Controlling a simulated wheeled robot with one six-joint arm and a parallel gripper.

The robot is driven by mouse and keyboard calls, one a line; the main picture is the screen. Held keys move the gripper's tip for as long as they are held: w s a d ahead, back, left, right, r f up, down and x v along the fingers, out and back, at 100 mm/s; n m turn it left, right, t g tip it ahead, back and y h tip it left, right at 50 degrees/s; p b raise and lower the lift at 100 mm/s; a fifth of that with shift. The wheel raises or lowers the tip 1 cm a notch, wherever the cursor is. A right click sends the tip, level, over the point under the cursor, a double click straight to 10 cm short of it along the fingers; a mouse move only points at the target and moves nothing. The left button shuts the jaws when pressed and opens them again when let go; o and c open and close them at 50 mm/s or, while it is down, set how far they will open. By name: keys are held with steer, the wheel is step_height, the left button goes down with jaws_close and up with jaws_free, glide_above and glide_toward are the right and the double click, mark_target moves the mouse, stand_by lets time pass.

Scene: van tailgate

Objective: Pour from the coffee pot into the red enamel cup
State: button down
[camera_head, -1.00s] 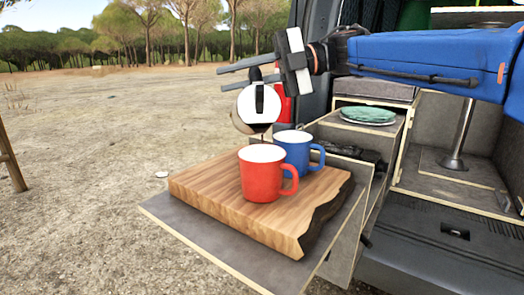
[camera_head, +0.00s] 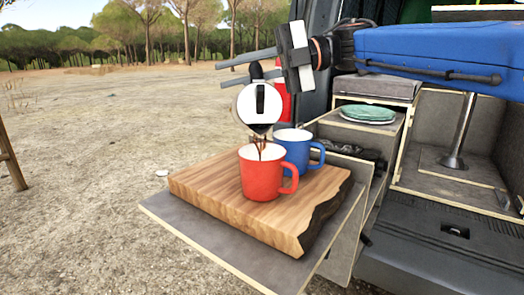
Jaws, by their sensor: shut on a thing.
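The red enamel cup (camera_head: 262,180) stands upright on a wooden board, its handle to the right. The coffee pot (camera_head: 258,106), pale with a black handle, knob and dark lower edge, hangs tilted above the red cup. Dark liquid streams from it down into the red cup's mouth. My gripper (camera_head: 248,72) is above the pot, its two grey fingers reaching left. It is shut on the coffee pot near its black top, though the exact contact is hard to see. The level inside the cup cannot be made out.
A blue cup (camera_head: 297,152) stands right behind the red cup, close to it. The wooden board (camera_head: 215,195) lies on a pull-out shelf (camera_head: 185,222). A green plate (camera_head: 367,113) sits in the van at right. A red object (camera_head: 284,100) is behind the pot.

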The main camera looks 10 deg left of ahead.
steer(key=shift+s+d+r+n+t+p, duration=0.2)
steer(key=shift+s+r+n, duration=0.15)
steer(key=shift+s, duration=0.2)
steer(key=shift+s+d+r+n+t+p, duration=0.1)
steer(key=shift+s+d+r+n+p, duration=0.1)
steer(key=shift+s+r+n, duration=0.25)
stand_by(0.7)
